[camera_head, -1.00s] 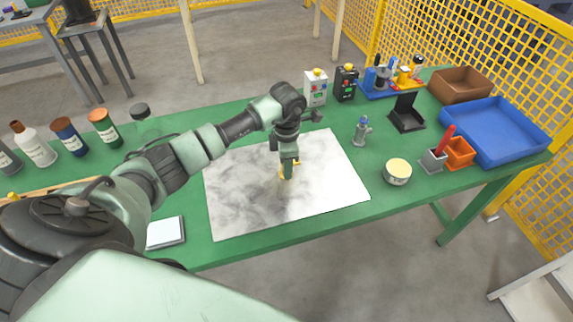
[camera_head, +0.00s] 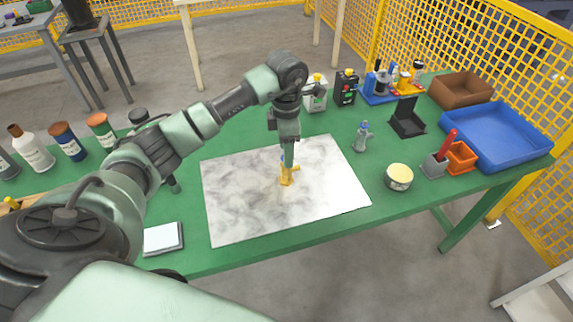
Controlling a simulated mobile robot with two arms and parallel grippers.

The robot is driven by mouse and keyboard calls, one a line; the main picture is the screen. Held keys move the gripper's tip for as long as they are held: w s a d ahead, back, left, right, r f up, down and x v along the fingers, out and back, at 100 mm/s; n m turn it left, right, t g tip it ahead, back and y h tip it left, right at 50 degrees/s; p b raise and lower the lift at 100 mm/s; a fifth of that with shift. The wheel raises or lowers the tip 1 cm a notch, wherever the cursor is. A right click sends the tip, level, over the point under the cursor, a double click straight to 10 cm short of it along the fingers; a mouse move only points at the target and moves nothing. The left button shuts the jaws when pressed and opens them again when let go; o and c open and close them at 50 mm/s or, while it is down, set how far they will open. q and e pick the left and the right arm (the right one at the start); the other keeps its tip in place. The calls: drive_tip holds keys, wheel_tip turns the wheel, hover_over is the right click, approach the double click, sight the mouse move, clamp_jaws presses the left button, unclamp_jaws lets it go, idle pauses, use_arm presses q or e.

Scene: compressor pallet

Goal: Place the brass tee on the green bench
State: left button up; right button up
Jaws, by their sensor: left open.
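The brass tee (camera_head: 287,178) is a small yellow fitting. It stands on the grey-and-white marbled sheet that lies on the green bench (camera_head: 400,219). My left gripper (camera_head: 287,161) is open just above the tee, pointing down. Its fingers overlap the top of the tee in the picture, and I cannot tell whether they touch it. My right gripper is not in view.
The marbled sheet (camera_head: 235,210) covers the bench's middle. To the right are a round tin (camera_head: 399,177), an orange bin (camera_head: 461,157) and a blue tray (camera_head: 497,135). Several bottles stand at the left, near a white-topped pad (camera_head: 163,239). Green surface is bare along the front edge.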

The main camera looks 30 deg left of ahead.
use_arm(q)
drive_tip(key=shift+r, duration=1.75)
